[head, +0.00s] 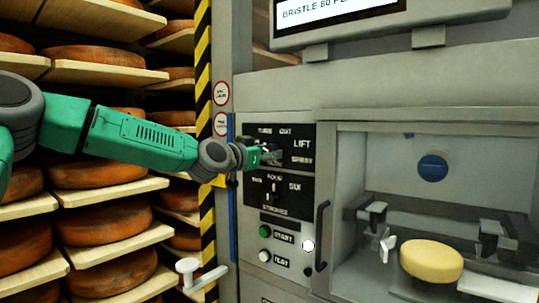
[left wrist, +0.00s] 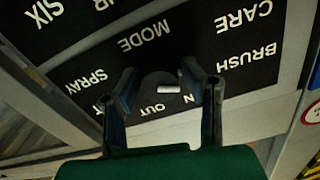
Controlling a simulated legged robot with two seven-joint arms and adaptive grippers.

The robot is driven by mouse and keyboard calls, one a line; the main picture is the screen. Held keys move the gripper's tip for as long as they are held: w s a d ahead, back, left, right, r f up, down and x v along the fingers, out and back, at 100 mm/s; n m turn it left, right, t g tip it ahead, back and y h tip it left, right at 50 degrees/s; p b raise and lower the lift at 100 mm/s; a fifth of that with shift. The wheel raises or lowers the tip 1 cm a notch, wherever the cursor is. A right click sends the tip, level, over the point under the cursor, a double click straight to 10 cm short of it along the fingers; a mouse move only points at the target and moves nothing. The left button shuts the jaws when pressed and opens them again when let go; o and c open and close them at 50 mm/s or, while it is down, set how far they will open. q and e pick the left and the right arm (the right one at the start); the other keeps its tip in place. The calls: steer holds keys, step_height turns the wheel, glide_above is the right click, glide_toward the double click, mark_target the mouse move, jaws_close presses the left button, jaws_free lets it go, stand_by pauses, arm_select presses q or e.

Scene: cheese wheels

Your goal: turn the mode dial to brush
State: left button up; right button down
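The mode dial (left wrist: 157,82) is a dark round knob with a short white mark, on a black label plate in the left wrist view. That view is upside down; MODE, CARE, BRUSH, SPRAY, OUT and part of another word can be read. The BRUSH label (left wrist: 246,62) is at the right. My left gripper (left wrist: 163,95) has its fingers spread on either side of the dial; I cannot tell whether they touch it. In the head view my left gripper (head: 268,155) is at the upper black panel (head: 290,133) and hides the dial. My right gripper is not in view.
Below are a strokes selector (head: 272,190), a green start button (head: 265,231) and a white button (head: 264,257). A dark door handle (head: 322,235) stands out at right, beside a chamber with a pale cheese wheel (head: 431,261). Cheese shelves (head: 105,72) fill the left.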

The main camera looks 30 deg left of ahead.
arm_select(q)
steer(key=shift+o, duration=0.2)
steer(key=shift+a, duration=0.1)
steer(key=s, duration=0.7)
steer(key=shift+s+a+f, duration=0.15)
steer(key=shift+a+f, duration=0.05)
steer(key=shift+a, duration=0.2)
